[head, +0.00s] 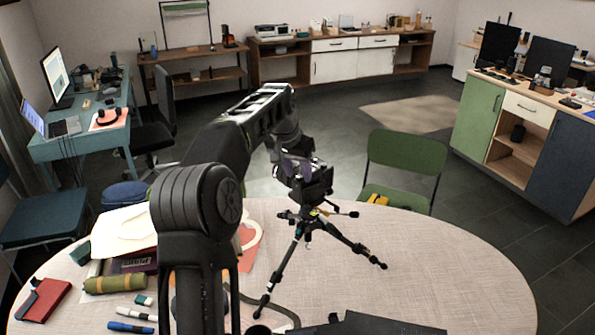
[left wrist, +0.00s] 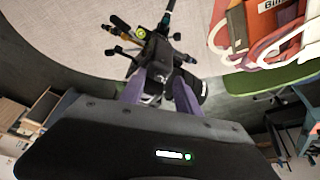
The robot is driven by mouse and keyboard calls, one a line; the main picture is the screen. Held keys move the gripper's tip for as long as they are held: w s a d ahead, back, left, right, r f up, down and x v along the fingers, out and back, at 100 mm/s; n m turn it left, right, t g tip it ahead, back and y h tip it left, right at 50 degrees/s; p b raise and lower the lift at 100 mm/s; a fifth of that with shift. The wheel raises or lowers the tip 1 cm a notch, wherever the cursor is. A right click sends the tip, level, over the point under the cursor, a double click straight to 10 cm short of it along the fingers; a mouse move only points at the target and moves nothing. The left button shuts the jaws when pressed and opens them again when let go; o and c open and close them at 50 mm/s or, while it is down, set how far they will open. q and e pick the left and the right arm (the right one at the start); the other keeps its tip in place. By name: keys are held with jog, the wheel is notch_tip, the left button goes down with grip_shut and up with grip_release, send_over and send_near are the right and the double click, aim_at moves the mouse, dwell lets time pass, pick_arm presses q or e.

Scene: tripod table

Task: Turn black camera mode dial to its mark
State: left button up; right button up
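The black camera (head: 312,186) sits on a small black tripod (head: 303,250) that stands on the round table. My left gripper (head: 297,168) reaches in from the left, right at the camera's top. In the left wrist view the two purple fingers (left wrist: 159,80) are apart, pointing at the camera (left wrist: 158,52), with part of its dark body showing between them. The mode dial and its mark are too small and dark to make out. I cannot tell whether the fingertips touch the camera. My right gripper is not in view.
The round table (head: 440,265) is clear to the right of the tripod. At its left lie a red notebook (head: 45,299), an olive roll (head: 115,284) and several markers. A green chair (head: 404,160) stands behind the table. A dark flat thing (head: 375,325) shows at the front edge.

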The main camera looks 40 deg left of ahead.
pick_arm(q)
jog(key=b+v, duration=0.1)
jog(key=v, duration=0.6)
jog(key=shift+s+r, duration=0.2)
jog(key=shift+r, duration=0.15)
